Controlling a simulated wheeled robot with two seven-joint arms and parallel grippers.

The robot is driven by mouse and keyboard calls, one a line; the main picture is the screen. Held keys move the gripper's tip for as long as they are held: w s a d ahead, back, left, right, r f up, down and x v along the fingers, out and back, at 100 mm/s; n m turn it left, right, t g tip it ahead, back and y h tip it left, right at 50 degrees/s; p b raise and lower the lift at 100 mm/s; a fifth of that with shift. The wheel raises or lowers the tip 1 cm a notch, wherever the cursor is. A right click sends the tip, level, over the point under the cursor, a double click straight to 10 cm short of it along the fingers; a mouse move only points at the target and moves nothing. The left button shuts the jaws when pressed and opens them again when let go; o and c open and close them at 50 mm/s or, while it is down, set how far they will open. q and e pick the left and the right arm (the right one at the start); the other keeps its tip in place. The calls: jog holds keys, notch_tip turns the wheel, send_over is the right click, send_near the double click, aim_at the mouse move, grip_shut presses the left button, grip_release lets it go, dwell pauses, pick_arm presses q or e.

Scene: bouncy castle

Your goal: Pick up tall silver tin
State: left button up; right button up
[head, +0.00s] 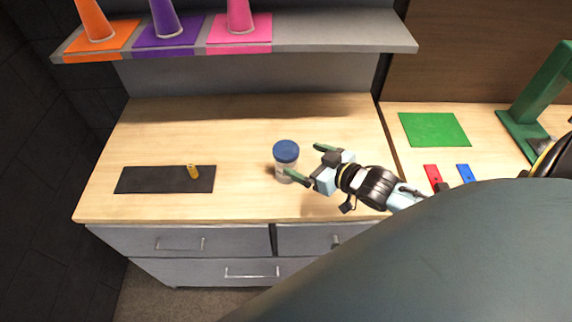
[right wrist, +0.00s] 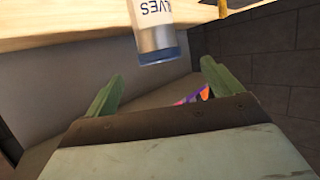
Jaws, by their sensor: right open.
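A tin with a blue lid (head: 286,150) stands upright on the wooden worktop, near the middle. In the right wrist view the tin (right wrist: 156,28) shows upside down, with a white label with blue letters, a silver band and the blue lid. My right gripper (head: 306,162) is open and empty, just to the right of the tin, its fingers pointing towards it. In the right wrist view the tin lies ahead, between the lines of the two green fingers (right wrist: 161,75). The tin's lower part is partly hidden by one finger in the head view. My left gripper is not in view.
A black mat (head: 150,180) with a small yellow object (head: 193,171) lies at left. Orange, purple and pink cones (head: 240,20) stand on a shelf above the back. A second worktop at right holds a green mat (head: 434,129). The worktop behind the tin is clear.

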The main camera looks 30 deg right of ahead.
aim_at(293, 155)
jog(key=x, duration=0.4)
jog(key=shift+w+f, duration=0.1)
jog(key=shift+w, duration=0.2)
jog(key=shift+r+x, duration=0.2)
jog(key=shift+x, duration=2.4)
jog(key=shift+w, duration=0.1)
jog(key=c, duration=1.4)
